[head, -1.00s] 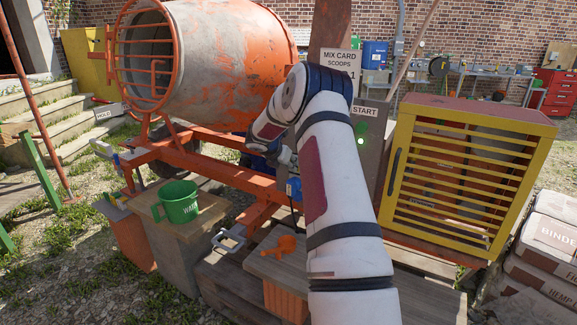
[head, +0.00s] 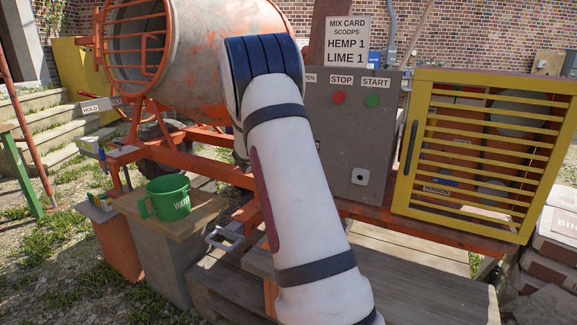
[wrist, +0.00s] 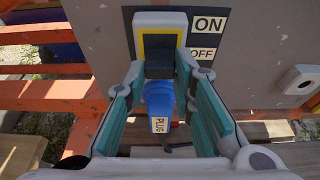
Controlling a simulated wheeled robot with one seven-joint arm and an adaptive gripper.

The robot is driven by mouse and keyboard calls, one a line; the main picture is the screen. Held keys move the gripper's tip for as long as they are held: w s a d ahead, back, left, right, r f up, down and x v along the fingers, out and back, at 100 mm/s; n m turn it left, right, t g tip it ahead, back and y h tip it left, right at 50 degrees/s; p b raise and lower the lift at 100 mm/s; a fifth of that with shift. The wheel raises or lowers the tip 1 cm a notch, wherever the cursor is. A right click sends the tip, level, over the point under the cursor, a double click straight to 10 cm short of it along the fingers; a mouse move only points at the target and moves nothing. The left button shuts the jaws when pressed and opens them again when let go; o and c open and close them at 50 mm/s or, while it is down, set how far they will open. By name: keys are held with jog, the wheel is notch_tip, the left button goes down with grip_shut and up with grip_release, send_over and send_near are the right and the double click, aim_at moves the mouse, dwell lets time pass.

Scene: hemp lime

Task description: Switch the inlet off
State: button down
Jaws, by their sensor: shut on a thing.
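In the wrist view, my gripper (wrist: 160,68) has its teal-padded fingers on both sides of a grey and black inlet switch (wrist: 158,42) with a yellow border, and is shut on it. The ON label (wrist: 208,24) and the OFF label (wrist: 203,54) sit to its right, ON above OFF. A blue plug (wrist: 158,100) marked PLUG hangs between the fingers, just below the black part. The lever's exact setting cannot be told. In the head view, my arm hides the gripper, switch and plug.
The grey control panel (head: 335,130) carries a red STOP button (head: 338,98) and a green START button (head: 372,101). A yellow slatted cage (head: 424,150) stands right of it.

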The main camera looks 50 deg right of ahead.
notch_tip(320, 180, down, 2)
jog(key=h+b, duration=0.3)
jog(key=b, duration=0.7)
jog(key=shift+t, duration=0.3)
jog(key=shift+d+h+b, duration=0.1)
jog(key=shift+h+b, duration=0.4)
jog(key=shift+b, duration=0.65)
jog(key=c, duration=1.4)
grip_release()
jog(key=shift+o, duration=0.2)
jog(key=s+a, duration=0.2)
jog(key=a, duration=0.9)
jog(key=shift+a+f, duration=0.4)
jog(key=shift+f, duration=0.05)
